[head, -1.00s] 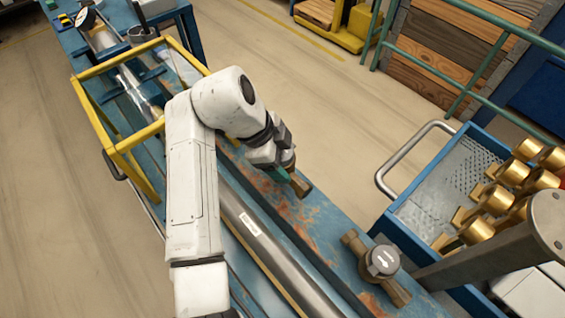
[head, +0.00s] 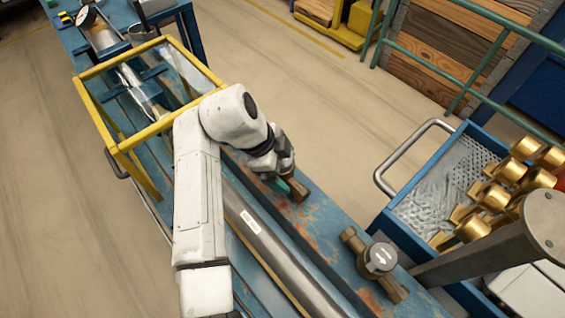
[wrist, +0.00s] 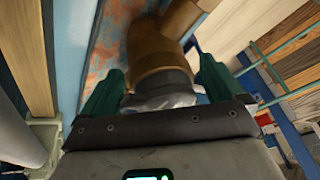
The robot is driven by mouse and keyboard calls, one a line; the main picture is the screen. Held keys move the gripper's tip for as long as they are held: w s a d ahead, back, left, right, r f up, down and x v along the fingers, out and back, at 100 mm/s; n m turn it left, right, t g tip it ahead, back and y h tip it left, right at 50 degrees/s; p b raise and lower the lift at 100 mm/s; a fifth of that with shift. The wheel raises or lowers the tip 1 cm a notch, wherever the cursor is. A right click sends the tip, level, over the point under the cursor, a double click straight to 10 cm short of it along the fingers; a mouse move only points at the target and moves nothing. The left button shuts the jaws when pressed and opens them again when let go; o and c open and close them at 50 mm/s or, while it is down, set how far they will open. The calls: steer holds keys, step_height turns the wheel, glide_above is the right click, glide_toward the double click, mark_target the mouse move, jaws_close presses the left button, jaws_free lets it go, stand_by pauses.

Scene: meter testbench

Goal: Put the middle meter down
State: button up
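The middle meter (head: 298,190) is a brass body with pipe ends, low over or on the rusty blue bench (head: 325,238). My gripper (head: 280,174) is over its head end. The meter's brass body (wrist: 158,42) extends away from the fingers toward the bench, with a pipe end bending up to the right. Its dial is hidden by the gripper. I cannot tell for certain if the meter's underside touches the bench.
Another brass meter (head: 379,258) with a grey arrow cap sits nearer on the bench. A long steel pipe (head: 255,228) runs beside the meters. A yellow frame (head: 130,148) stands behind. A blue cart (head: 405,232) with several brass meters is at the right.

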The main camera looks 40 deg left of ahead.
steer(key=shift+r, duration=0.25)
steer(key=b+v, duration=0.2)
steer(key=v, duration=1)
steer(key=shift+b, duration=0.4)
